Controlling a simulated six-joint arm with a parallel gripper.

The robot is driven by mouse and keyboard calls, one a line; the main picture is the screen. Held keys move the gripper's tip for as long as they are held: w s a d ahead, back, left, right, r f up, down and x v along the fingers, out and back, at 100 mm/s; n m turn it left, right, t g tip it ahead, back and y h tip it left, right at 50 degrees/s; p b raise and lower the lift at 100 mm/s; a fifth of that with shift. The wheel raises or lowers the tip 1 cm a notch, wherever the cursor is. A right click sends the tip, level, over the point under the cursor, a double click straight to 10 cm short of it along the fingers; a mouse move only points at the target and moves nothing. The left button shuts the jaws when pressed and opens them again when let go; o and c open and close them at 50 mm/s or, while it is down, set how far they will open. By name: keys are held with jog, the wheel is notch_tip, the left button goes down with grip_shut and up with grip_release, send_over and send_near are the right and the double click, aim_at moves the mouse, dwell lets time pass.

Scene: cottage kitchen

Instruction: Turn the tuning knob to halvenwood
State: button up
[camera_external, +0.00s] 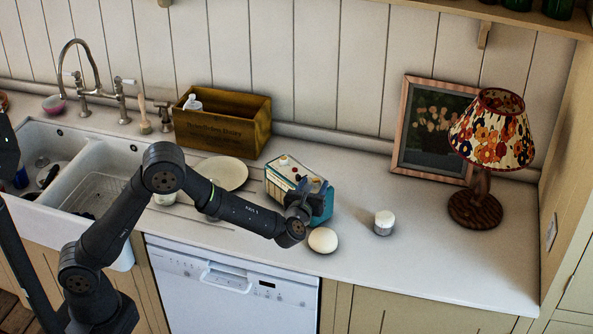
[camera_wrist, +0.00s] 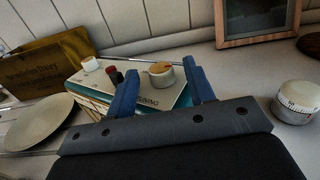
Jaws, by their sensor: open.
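A box-shaped radio (camera_external: 284,178) with a pale top and teal sides stands on the counter. In the wrist view its top (camera_wrist: 142,101) carries a small white knob (camera_wrist: 91,64), a dark red knob (camera_wrist: 115,76) and a larger white knob with a tan top (camera_wrist: 161,76). No halvenwood marking is readable; the lettering is partly hidden by my gripper. My gripper (camera_wrist: 160,68) is open, its two blue fingers on either side of the larger knob in that view. I cannot tell whether they touch it. In the external view my wrist hides part of the radio.
A round white object (camera_external: 323,240) lies close in front of the radio, and a white dial-marked cylinder (camera_wrist: 296,101) stands to its right. A plate (camera_external: 222,172) and a wooden crate (camera_external: 255,122) are left. A framed picture (camera_external: 399,125) and lamp (camera_external: 492,135) stand right.

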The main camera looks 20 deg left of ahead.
jog(key=s, duration=1.7)
jog(key=shift+s+a, duration=0.15)
jog(key=shift+a, duration=0.1)
jog(key=w, duration=1.7)
jog(key=shift+w+d, duration=0.2)
jog(key=shift+d, duration=0.05)
